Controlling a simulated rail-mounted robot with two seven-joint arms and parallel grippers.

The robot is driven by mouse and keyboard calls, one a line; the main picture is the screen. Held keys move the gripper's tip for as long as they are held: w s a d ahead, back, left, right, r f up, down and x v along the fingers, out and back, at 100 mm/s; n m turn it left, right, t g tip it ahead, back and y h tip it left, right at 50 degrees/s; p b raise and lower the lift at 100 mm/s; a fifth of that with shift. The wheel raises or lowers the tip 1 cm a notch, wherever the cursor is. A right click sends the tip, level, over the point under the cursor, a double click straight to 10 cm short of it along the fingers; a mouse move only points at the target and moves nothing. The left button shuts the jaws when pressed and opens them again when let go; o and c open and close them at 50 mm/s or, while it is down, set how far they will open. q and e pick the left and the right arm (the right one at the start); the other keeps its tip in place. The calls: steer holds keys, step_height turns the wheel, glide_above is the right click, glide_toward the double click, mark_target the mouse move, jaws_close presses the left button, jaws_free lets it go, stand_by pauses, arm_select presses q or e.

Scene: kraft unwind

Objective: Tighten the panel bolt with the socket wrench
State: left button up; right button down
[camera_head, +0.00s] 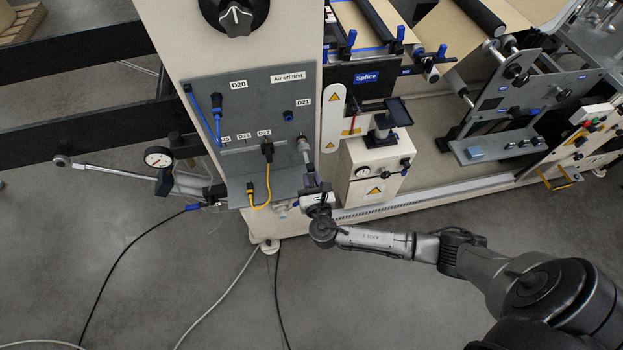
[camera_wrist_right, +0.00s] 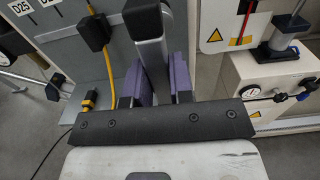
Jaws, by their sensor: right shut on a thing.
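My right gripper (camera_head: 316,192) is at the lower right of the grey panel (camera_head: 262,95). It is shut on a grey bar-like handle (camera_head: 305,155), which rises in front of the panel below the D21 label. In the right wrist view the purple finger pads of the gripper (camera_wrist_right: 160,85) close on both sides of the handle (camera_wrist_right: 149,38). Whether this handle belongs to the socket wrench, and whether it touches a bolt, I cannot tell. A long metal rod with a round head (camera_head: 62,161), wrench-like, sticks out left of the panel. The panel bolt is not clear. My left gripper is not in view.
A yellow cable (camera_head: 268,185) with a black plug (camera_head: 267,149) hangs close left of my right gripper. A pressure gauge (camera_head: 158,157) stands left of the panel. A cream box (camera_head: 375,185) stands close on the right. Hoses lie on the open floor (camera_head: 140,290).

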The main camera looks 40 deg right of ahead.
steer(key=shift+w+d+r, duration=0.1)
stand_by(0.7)
steer(key=shift+w+d+p, duration=0.1)
steer(key=shift+w+p, duration=0.1)
steer(key=shift+p, duration=0.1)
stand_by(0.4)
steer(key=shift+w+d, duration=0.15)
steer(key=shift+w, duration=0.1)
stand_by(0.7)
